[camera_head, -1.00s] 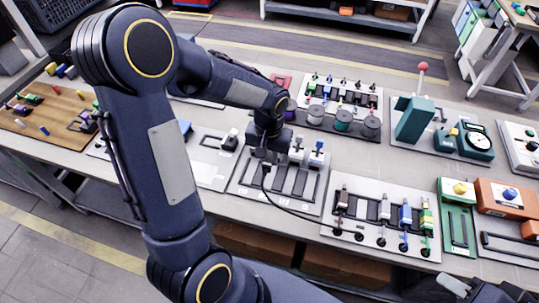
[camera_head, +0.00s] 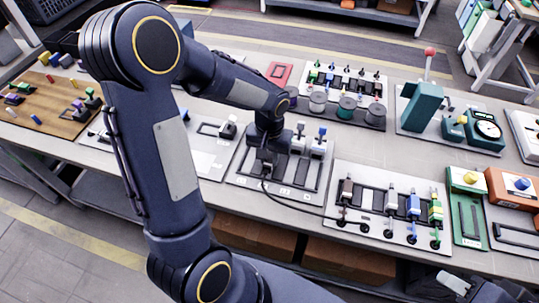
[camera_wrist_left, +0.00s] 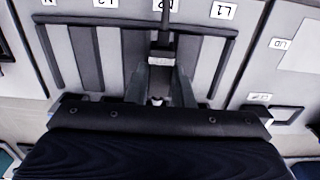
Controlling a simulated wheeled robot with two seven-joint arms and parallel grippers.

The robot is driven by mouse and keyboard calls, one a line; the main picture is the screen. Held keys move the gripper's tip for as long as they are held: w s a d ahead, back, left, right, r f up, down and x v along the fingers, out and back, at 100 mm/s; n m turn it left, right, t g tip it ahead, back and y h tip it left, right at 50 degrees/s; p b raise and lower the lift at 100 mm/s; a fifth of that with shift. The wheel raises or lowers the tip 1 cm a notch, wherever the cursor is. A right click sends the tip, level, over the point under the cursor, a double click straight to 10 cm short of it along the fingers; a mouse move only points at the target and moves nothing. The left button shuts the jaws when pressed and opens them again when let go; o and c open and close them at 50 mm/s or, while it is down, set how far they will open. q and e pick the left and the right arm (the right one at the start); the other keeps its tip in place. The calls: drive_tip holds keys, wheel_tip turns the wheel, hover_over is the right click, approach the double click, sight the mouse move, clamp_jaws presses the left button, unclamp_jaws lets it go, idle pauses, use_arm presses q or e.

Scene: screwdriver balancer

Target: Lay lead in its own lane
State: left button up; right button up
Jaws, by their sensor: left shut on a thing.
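My left gripper (camera_head: 266,160) is over the lane panel (camera_head: 232,176), low above or at its surface; I cannot tell if it touches. In the left wrist view, its two fingers (camera_wrist_left: 160,88) are shut on the dark end of a black lead (camera_wrist_left: 163,45). The lead's cable (camera_head: 300,207) runs from the gripper to the right-hand panel of plugs. The panel's dark lanes (camera_wrist_left: 83,58) run side by side, with small letter labels at their ends. The held end lies in line with a middle lane, mostly hidden by the fingers. My right gripper (camera_head: 480,288) is partly visible at the bottom right; its jaws are unclear.
The panel of coloured plugs (camera_head: 338,200) stands just right of the lane panel. A wooden board (camera_head: 62,122) with small parts is at the left.

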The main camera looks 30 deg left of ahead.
use_arm(q)
drive_tip(key=shift+f+b, duration=0.55)
drive_tip(key=shift+f, duration=0.1)
idle(0.4)
drive_tip(key=o, duration=1)
drive_tip(key=shift+r, duration=3.9)
